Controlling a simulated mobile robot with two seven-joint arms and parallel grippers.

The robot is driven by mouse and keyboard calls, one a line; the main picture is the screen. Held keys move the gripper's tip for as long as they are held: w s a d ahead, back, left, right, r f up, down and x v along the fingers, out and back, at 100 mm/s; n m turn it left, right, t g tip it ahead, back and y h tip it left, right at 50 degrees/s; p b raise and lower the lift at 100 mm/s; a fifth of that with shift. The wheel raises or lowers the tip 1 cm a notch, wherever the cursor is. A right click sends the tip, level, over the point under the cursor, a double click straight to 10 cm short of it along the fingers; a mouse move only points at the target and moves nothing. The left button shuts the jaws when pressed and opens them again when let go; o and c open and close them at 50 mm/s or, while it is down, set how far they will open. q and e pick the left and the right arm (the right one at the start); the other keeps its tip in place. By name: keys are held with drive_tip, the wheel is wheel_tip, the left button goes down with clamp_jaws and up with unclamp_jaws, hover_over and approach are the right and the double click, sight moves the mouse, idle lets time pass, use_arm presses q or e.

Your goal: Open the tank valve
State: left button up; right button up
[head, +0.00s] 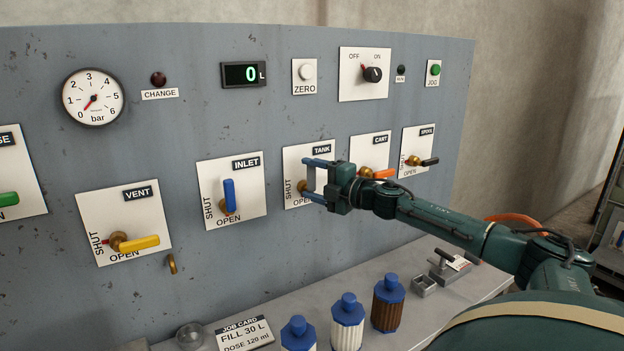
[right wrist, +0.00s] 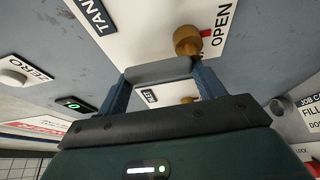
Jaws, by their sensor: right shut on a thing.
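The tank valve is on a white plate (head: 292,163) labelled TANK, with SHUT along its left side and OPEN at the bottom. Its brass hub (head: 302,187) also shows in the right wrist view (right wrist: 188,40), near the word OPEN. My right gripper (head: 314,180) is at this plate, its two blue fingers one above the other. In the right wrist view, the gripper (right wrist: 160,75) is shut on the grey tank valve handle (right wrist: 158,71), which spans between its fingertips. The handle's exact angle is hard to tell. My left gripper is not in view.
The inlet valve (head: 229,195) has an upright blue handle; the vent (head: 135,243), cart (head: 383,173) and spove-like labelled valve (head: 430,162) handles lie sideways. The display (head: 244,75) reads 0 L. Blue-capped bottles (head: 388,305) and a job card (head: 244,335) stand on the ledge below.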

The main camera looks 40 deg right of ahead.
idle(0.3)
drive_tip(key=o, duration=1.4)
